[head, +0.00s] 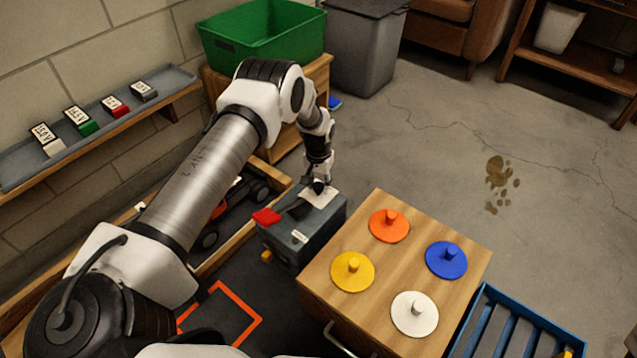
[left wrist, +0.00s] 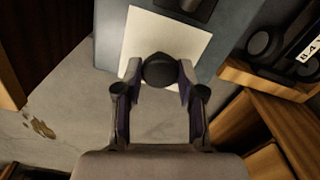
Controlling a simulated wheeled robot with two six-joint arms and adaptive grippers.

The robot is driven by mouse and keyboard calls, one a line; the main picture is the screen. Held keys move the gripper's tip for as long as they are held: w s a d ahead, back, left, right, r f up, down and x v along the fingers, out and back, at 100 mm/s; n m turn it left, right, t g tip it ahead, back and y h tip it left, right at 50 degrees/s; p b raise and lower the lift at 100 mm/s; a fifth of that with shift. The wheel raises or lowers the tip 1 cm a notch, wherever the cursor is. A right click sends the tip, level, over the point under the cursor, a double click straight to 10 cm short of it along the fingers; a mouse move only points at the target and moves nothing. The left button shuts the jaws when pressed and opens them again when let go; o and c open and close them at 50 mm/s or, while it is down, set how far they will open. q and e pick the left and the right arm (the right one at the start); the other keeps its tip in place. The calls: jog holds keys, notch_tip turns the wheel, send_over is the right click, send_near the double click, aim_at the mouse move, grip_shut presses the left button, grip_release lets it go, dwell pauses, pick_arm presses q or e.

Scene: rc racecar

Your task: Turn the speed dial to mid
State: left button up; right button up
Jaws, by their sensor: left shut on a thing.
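The blue-grey control box (head: 300,236) stands left of the wooden cabinet, with a pale plate (head: 322,196), a dark lever-like part (head: 299,210) and a red part (head: 266,217) on it. My left gripper (head: 318,186) points down at the box's far end and hides the dial in the head view. The dial's setting cannot be read. My right gripper is not in view.
The wooden cabinet (head: 345,305) carries orange, yellow, blue and white knobbed discs. A dark car with orange parts (head: 228,205) sits behind a wooden rail at left. A green bin (head: 262,38) and grey bin (head: 362,50) stand behind. A blue slatted crate (head: 505,318) is at lower right.

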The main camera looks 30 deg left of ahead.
aim_at(319, 186)
pick_arm(q)
jog(key=shift+m, duration=1.5)
jog(key=o, duration=1.1)
jog(key=shift+o, duration=0.2)
notch_tip(319, 186, up, 12)
